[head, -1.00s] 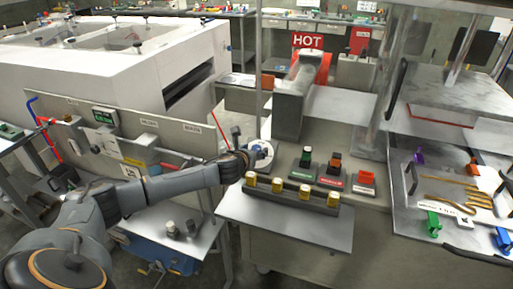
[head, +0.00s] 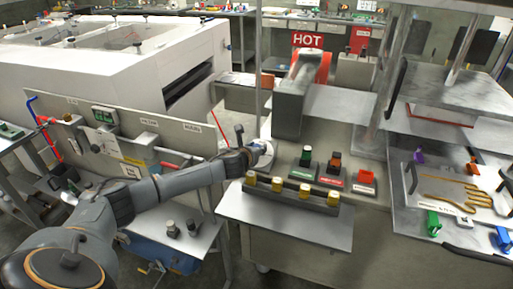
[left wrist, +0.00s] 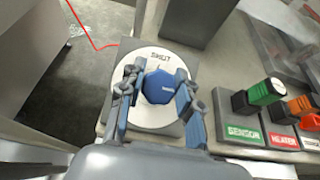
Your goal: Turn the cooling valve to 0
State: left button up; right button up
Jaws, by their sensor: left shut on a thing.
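My left gripper (head: 243,154) is at a round white dial (head: 262,157) beside the tall grey block. In the left wrist view, its two fingers (left wrist: 157,84) are on either side of a blue many-sided knob (left wrist: 159,88) and shut on it. The knob sits in the middle of the white dial (left wrist: 152,118), which is on a dark square plate. Lettering on the dial above the knob seems to read SHOT. I cannot make out a 0 mark or the word cooling. My right gripper is not in view.
Green, orange and red switches (head: 334,168) stand right of the dial. A panel with pipes (head: 140,130) and a white machine (head: 110,70) are on the left. A press with a metal plate (head: 450,160) is right.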

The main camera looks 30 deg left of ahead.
pick_arm(q)
jog(key=shift+r+n+y+p, duration=0.1)
jog(key=shift+n+y+p, duration=0.8)
jog(key=shift+n, duration=0.6)
jog(key=n+g+y+p, duration=0.1)
jog(key=n, duration=0.2)
jog(key=shift+g+y+p, duration=0.3)
jog(key=shift+y, duration=0.1)
jog(key=n+g+y+p, duration=0.1)
jog(key=n, duration=0.2)
jog(key=shift+g, duration=0.3)
jog(key=n+g+y+p, duration=0.1)
jog(key=n, duration=0.2)
jog(key=shift+g, duration=0.4)
jog(key=n+g, duration=0.1)
jog(key=n, duration=0.1)
jog(key=n+g, duration=0.1)
jog(key=n, duration=0.1)
jog(key=shift+s+f+y, duration=0.1)
jog(key=shift+f+y, duration=0.1)
jog(key=shift+y, duration=0.1)
jog(key=shift+s+a+n+g+b, duration=0.1)
jog(key=shift+n+g+b, duration=0.5)
jog(key=shift+n+g, duration=1.1)
jog(key=shift+n, duration=0.5)
